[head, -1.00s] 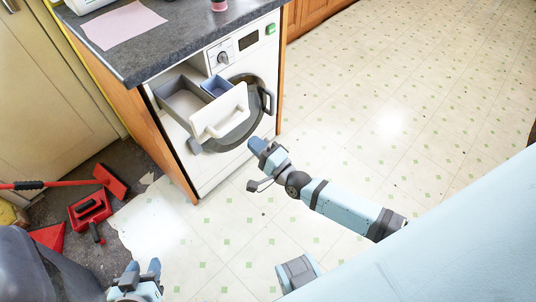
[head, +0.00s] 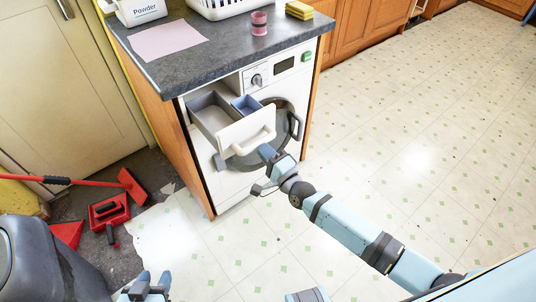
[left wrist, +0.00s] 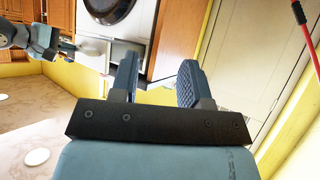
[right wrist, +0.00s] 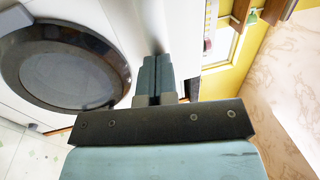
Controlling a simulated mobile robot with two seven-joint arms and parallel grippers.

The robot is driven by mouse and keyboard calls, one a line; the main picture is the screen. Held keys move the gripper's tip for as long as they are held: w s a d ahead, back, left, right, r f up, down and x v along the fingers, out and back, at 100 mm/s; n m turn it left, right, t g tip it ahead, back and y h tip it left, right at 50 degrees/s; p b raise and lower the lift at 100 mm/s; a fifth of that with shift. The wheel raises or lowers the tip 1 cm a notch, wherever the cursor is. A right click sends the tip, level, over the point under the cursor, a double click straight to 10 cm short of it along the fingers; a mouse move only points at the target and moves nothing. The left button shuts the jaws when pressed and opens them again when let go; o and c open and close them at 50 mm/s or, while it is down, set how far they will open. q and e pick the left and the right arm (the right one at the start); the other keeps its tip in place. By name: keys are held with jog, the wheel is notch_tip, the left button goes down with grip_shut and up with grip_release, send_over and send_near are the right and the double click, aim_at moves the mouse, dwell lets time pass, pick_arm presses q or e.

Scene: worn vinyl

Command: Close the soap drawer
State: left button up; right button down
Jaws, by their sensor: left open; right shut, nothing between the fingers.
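The soap drawer (head: 236,136) is pulled out of the upper left of the white washing machine (head: 232,185). Its white front with a handle faces me, and a blue compartment (head: 246,104) shows inside. My right gripper (head: 266,151) is shut and empty, just below the right part of the drawer front; I cannot tell if they touch. In the right wrist view its closed fingers (right wrist: 157,76) are beside the round door (right wrist: 66,66); the drawer is not clearly identifiable there. My left gripper (head: 152,284) is open and empty, low at the bottom edge, away from the machine; its fingers also show in the left wrist view (left wrist: 158,82).
A grey worktop (head: 225,50) above the machine holds a powder box (head: 140,10), a pink sheet (head: 166,40), a pink cup (head: 259,23) and yellow sponges (head: 299,10). A red dustpan (head: 109,211) and a grey bin (head: 45,260) stand left. The vinyl floor at right is clear.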

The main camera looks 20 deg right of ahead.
aim_at(251, 137)
jog(key=w+b, duration=0.1)
jog(key=w, duration=0.1)
jog(key=w+a+b, duration=0.1)
jog(key=w, duration=0.1)
jog(key=w+a, duration=0.1)
jog(key=w, duration=0.1)
jog(key=shift+a+f+b, duration=0.1)
jog(key=shift+f+b, duration=0.1)
jog(key=shift+b, duration=0.2)
jog(key=b+x, duration=0.1)
jog(key=x, duration=0.2)
jog(key=f+b+x, duration=0.1)
jog(key=b+x, duration=0.1)
jog(key=x, duration=0.1)
jog(key=b+x, duration=0.2)
jog(key=x, duration=0.2)
jog(key=shift+w+f, duration=0.15)
jog(key=shift+f, duration=0.3)
jog(key=shift+b+x, duration=0.85)
jog(key=shift+x, duration=0.2)
jog(key=shift+w, duration=0.2)
pick_arm(q)
jog(key=w+d+r+t+h, duration=0.2)
jog(key=d+t, duration=0.1)
jog(key=shift+w+r, duration=0.1)
jog(key=shift+r, duration=0.25)
pick_arm(e)
jog(key=shift+s+r, duration=0.1)
